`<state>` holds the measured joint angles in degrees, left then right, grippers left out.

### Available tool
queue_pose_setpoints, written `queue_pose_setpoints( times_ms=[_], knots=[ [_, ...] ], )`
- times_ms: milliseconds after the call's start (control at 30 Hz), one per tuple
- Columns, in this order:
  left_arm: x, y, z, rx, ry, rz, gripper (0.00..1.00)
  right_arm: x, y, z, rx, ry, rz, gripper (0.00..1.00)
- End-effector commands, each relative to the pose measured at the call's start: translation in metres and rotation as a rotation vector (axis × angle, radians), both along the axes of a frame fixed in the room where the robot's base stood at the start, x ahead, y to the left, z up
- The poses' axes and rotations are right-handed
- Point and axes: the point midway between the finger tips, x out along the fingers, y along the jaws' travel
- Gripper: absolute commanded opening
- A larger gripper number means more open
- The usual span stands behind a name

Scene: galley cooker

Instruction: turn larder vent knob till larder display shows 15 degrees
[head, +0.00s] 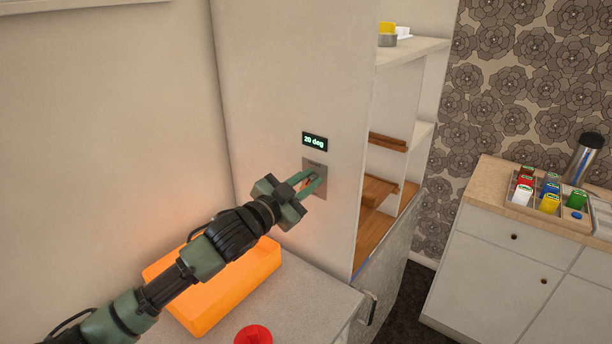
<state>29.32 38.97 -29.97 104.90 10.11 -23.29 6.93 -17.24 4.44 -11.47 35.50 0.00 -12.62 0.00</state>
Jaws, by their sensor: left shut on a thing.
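The larder display (315,142) is a small dark panel on the pale larder wall, and it reads 20 deg in green. Below it is a grey metal plate (320,188) that carries the larder vent knob. My left gripper (312,181) reaches in from the left, and its fingers are shut on the knob at the plate. The knob itself is mostly hidden by the fingers, so I cannot tell its angle. My right gripper is not in view.
An orange box (215,292) stands on the counter under my left arm, with a red round object (253,335) near it. The open larder shelves (385,190) are to the right. A sideboard (510,250) at far right holds a tray of coloured containers (548,201).

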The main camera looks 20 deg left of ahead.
Motion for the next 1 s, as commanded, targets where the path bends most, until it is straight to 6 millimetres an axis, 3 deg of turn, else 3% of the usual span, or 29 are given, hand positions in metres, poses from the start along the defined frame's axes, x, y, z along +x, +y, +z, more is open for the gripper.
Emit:
queue_pose_setpoints(
  times_ms=[33,1000],
  knots=[
    [0.000,0.000,-0.009,0.046,0.006,0.004,0.00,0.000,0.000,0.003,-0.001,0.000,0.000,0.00],
    [-0.003,-0.007,-0.025,0.850,-0.286,0.003,0.00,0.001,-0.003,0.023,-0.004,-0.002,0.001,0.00]
  ],
)
